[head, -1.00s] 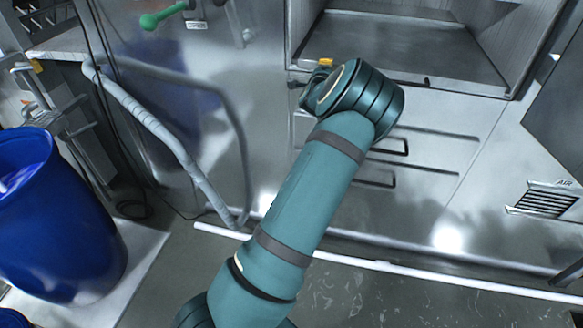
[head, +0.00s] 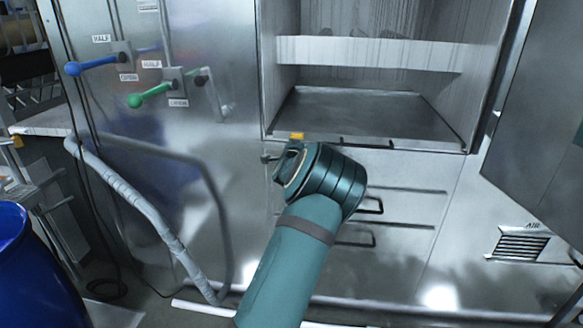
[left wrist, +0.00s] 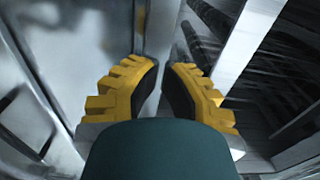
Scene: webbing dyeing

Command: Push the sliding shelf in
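The open cabinet in the head view holds a flat grey metal shelf (head: 370,108) at the bottom of its opening; I take this for the sliding shelf. Its front edge lies near the opening's lower rim. My left arm rises from the bottom of the head view. A yellow part of my left gripper (head: 297,135) shows just by the opening's lower left corner; the wrist hides the rest. In the left wrist view, the yellow, black-padded fingers of the left gripper (left wrist: 167,75) stand a narrow gap apart with nothing clearly between them. My right gripper is not in view.
A light crossbar (head: 370,52) spans the cabinet opening. A cabinet door (head: 540,140) stands open at right. Blue (head: 92,66) and green (head: 150,96) valve levers sit on the left panel. Drawer handles (head: 370,205) are below the opening. A blue barrel (head: 35,275) stands at lower left.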

